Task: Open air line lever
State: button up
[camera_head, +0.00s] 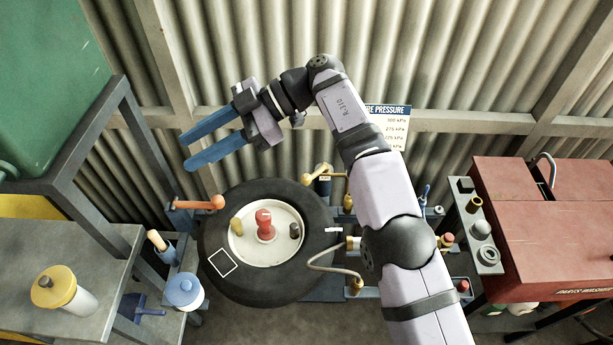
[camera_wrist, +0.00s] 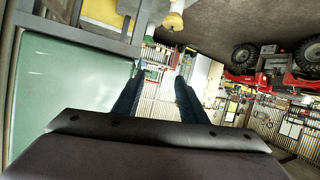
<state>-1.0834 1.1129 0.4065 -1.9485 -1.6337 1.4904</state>
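My gripper (camera_head: 186,151) is raised above and left of the tyre and points left. Its two blue fingers are apart with nothing between them; the open fingers also show in the wrist view (camera_wrist: 158,75). A lever with a yellow handle (camera_head: 318,174) sits on brass pipework behind the tyre, below and right of my gripper. I cannot tell for certain which is the air line lever. Neither is touched, and neither is clear in the wrist view.
The tyre (camera_head: 218,276) lies flat, with a red knob (camera_head: 265,222) at its hub. A grey hose (camera_head: 335,262) runs to its right. A grey bench (camera_head: 40,255) and green tank (camera_head: 50,80) are left, a red parts washer (camera_head: 540,220) right. Corrugated wall stands behind.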

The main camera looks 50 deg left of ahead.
jog(key=s+a+r+m+g+y+p, duration=0.15)
jog(key=s+r+m+g+y, duration=0.5)
jog(key=s+r, duration=0.9)
jog(key=w+a+f+m+t+y, duration=0.3)
jog(key=w+f+m+t+y, duration=0.8)
jog(key=w+m+t, duration=0.7)
jog(key=w+d+f+t+h, duration=0.5)
jog(key=w+d+f+h, duration=0.1)
jog(key=f, duration=0.6)
jog(key=w+d+f+n+t+h, duration=0.1)
jog(key=w+d+f+t+h, duration=0.4)
jog(key=f, duration=0.7)
jog(key=w+d+h, duration=0.2)
jog(key=d+h, duration=0.1)
jog(key=d, duration=0.1)
jog(key=shift+w+d+f, duration=0.15)
jog(key=shift+d+f, duration=0.05)
jog(key=shift+f, duration=0.1)
